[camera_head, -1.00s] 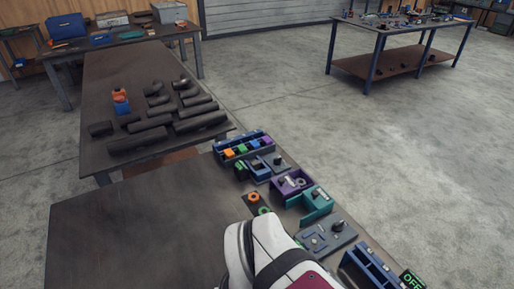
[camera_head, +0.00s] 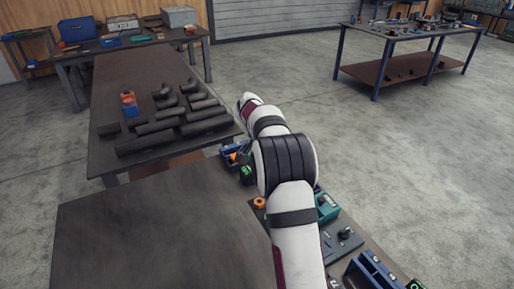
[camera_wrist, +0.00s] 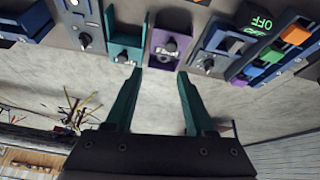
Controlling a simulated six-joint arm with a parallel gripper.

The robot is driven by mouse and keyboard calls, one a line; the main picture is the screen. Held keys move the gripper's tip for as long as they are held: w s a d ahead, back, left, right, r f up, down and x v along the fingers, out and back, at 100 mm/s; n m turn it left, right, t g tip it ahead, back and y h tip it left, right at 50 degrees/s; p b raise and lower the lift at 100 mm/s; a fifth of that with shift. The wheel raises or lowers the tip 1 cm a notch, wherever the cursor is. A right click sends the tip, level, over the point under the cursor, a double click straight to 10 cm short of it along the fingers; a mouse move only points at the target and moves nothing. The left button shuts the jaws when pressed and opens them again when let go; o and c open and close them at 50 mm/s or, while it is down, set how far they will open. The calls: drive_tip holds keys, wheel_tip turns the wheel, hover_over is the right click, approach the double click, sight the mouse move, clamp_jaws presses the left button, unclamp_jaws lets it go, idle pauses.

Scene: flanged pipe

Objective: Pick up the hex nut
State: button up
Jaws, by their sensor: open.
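In the wrist view, a small grey metal part (camera_wrist: 171,47) sits in a purple holder (camera_wrist: 160,37); it may be the hex nut, but its shape is too small to tell. My gripper (camera_wrist: 160,71) is open and empty, with its two dark teal fingers apart. In the picture the fingertips lie just below the purple holder, not around the part. In the head view my arm reaches over the row of fixtures and hides the purple holder and my gripper's jaws.
A teal fixture (camera_wrist: 125,42) and a blue fixture (camera_wrist: 218,42) flank the purple holder. A rack with coloured blocks (camera_wrist: 272,53) and an OFF sign (camera_wrist: 262,22) are to the right. An orange ring (camera_head: 259,202) lies beside my arm. The near table (camera_head: 150,235) is clear at left.

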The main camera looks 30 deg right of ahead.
drive_tip(key=shift+m+h, duration=0.5)
drive_tip(key=shift+m, duration=0.2)
drive_tip(key=d+f, duration=0.1)
drive_tip(key=w+d+f, duration=0.1)
drive_tip(key=d, duration=0.1)
drive_tip(key=w+d+f, duration=0.1)
drive_tip(key=shift+d+f, duration=0.25)
drive_tip(key=x, duration=1.5)
drive_tip(key=shift+d+f, duration=0.1)
drive_tip(key=shift+f, duration=0.15)
clamp_jaws()
